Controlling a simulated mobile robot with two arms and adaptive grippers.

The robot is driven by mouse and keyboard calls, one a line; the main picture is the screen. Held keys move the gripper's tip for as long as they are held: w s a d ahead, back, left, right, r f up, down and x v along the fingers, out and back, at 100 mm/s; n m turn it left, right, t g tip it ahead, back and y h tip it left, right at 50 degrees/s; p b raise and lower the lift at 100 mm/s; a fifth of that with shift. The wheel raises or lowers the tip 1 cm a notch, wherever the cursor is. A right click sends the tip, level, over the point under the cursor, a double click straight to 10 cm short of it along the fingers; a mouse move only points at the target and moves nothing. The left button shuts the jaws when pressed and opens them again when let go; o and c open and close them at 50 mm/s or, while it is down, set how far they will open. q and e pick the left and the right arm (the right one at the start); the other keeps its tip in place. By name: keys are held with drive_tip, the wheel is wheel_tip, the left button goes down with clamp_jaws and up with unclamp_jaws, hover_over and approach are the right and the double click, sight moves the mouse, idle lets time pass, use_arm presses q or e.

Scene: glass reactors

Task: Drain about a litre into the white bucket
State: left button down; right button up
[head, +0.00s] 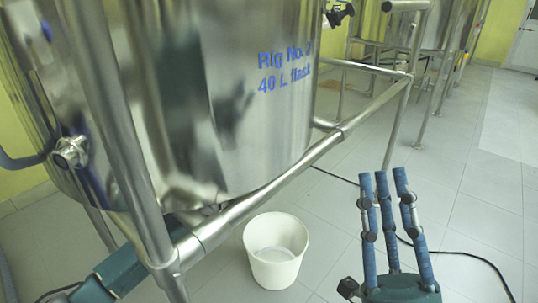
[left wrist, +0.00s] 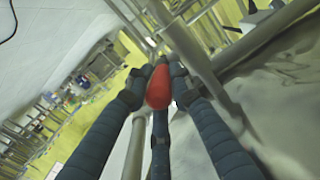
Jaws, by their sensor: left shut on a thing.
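The white bucket (head: 276,272) stands upright on the floor below the steel vessel (head: 225,110), just past its lower frame rail. Its inside bottom looks pale; I cannot tell whether it holds liquid. The vessel is marked as a 40 L flask. In the left wrist view my left gripper (left wrist: 159,85) is shut on a red handle (left wrist: 159,88) among steel pipes. My right gripper (head: 384,180) is open and empty, fingers upward, right of the bucket.
A black cable (head: 470,255) lies on the tiles behind the right gripper. Another steel rig (head: 430,60) stands at the back. The tiled floor (head: 480,200) at right is mostly clear.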

use_arm(q)
drive_tip(key=shift+w+a+r+p, duration=0.1)
drive_tip(key=shift+a+p, duration=0.2)
drive_tip(key=shift+p, duration=0.5)
drive_tip(key=shift+g+y+p, duration=0.3)
drive_tip(key=shift+y+p, duration=0.1)
drive_tip(key=shift+p, duration=0.1)
use_arm(e)
drive_tip(key=w+f+g+h, duration=0.2)
drive_tip(key=w+f+g, duration=0.5)
drive_tip(key=f, duration=0.5)
drive_tip(key=shift+w+a+f+h, duration=0.15)
drive_tip(key=shift+f+h, duration=0.15)
drive_tip(key=shift+h, duration=0.1)
use_arm(q)
drive_tip(key=c, duration=1.6)
unclamp_jaws()
use_arm(e)
drive_tip(key=shift+a, duration=0.15)
use_arm(q)
drive_tip(key=v, duration=0.7)
drive_tip(key=shift+s+a, duration=0.2)
drive_tip(key=shift+s, duration=0.05)
